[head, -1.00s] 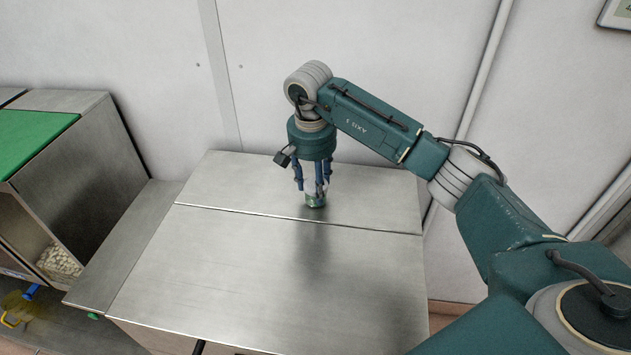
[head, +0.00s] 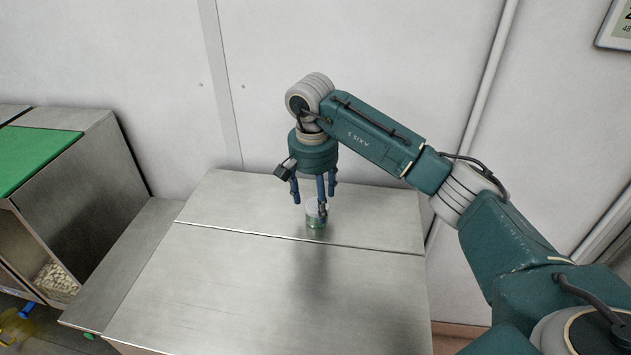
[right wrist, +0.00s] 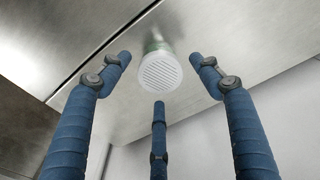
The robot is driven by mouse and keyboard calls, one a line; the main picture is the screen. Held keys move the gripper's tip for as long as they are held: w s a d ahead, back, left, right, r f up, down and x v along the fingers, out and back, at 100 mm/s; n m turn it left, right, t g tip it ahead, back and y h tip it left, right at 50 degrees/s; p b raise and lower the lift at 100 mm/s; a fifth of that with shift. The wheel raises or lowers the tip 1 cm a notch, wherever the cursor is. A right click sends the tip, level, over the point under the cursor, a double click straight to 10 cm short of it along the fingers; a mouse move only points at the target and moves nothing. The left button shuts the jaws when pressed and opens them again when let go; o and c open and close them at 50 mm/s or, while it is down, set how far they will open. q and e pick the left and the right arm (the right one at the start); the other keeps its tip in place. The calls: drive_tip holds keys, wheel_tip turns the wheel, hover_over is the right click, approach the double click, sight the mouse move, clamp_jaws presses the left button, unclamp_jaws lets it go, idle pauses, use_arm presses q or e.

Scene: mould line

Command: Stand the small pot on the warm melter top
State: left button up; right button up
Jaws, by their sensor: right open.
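The small pot (head: 315,220) is a short green-tinted container with a pale lid. It stands upright on the rear panel of the brushed-metal melter top (head: 385,213), just behind the seam. In the right wrist view its round white ribbed lid (right wrist: 160,72) faces the camera. My right gripper (head: 314,194) is open, pointing down above the pot. Its three blue fingers are spread and apart from the lid in the right wrist view; in the head view one fingertip overlaps the pot's top edge. My left gripper is not in view.
A seam divides the metal top, and its front panel (head: 240,285) is bare. At left stands a metal cabinet with a green top (head: 38,155) and a bin of white pellets (head: 56,280). A pale wall (head: 400,70) rises behind.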

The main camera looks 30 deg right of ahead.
sight(315, 208)
wheel_tip(315, 208, up, 10)
drive_tip(key=b, duration=0.1)
drive_tip(key=shift+s+a, duration=0.25)
drive_tip(key=shift+a, duration=0.1)
idle(0.3)
